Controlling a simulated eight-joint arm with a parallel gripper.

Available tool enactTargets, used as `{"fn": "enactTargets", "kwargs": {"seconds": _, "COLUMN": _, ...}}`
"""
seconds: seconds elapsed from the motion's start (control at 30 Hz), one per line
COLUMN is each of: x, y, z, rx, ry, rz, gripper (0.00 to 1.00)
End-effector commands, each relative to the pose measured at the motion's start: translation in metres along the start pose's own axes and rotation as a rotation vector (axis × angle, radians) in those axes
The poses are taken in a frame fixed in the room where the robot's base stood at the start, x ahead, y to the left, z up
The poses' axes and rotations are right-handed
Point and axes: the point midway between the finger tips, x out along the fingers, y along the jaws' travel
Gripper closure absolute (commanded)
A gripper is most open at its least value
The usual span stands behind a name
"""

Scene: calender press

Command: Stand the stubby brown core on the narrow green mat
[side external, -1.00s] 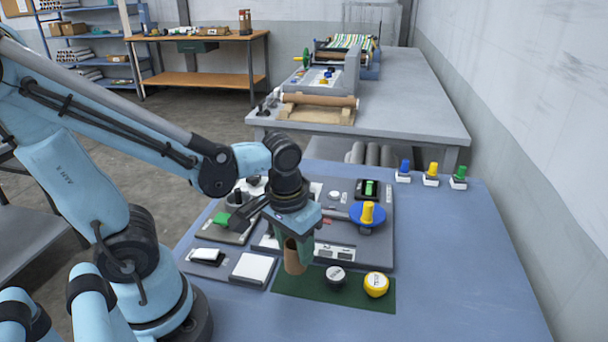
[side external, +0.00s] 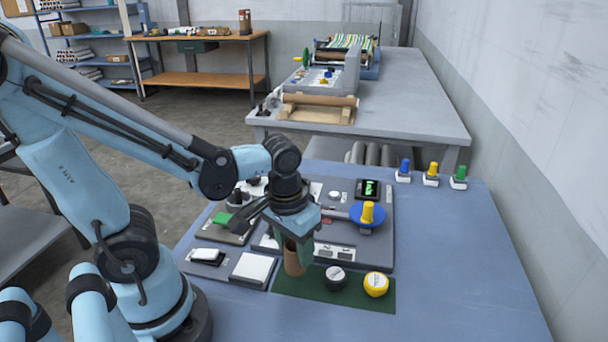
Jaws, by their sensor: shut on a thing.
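The stubby brown core (side external: 293,263) is upright between the fingers of my gripper (side external: 293,245), which is shut on it. The core is at the left part of the narrow green mat (side external: 315,293), its upper part hidden by the fingers. I cannot tell whether its lower end touches the mat.
A grey control panel with a blue disc and yellow knob (side external: 367,213) lies just behind the mat. A white square pad (side external: 252,268) is left of it. Blue, yellow and green knobs (side external: 431,175) stand at the back right. The blue table (side external: 460,270) is clear to the right.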

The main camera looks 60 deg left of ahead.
Motion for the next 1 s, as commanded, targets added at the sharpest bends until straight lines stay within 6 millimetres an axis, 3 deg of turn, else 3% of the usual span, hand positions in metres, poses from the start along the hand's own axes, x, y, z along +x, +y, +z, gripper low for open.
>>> {"fn": "enactTargets", "kwargs": {"seconds": 1.0, "x": 0.015, "y": 0.0, "z": 0.002, "rx": 0.0, "ry": 0.0, "rz": 0.0, "gripper": 0.83}}
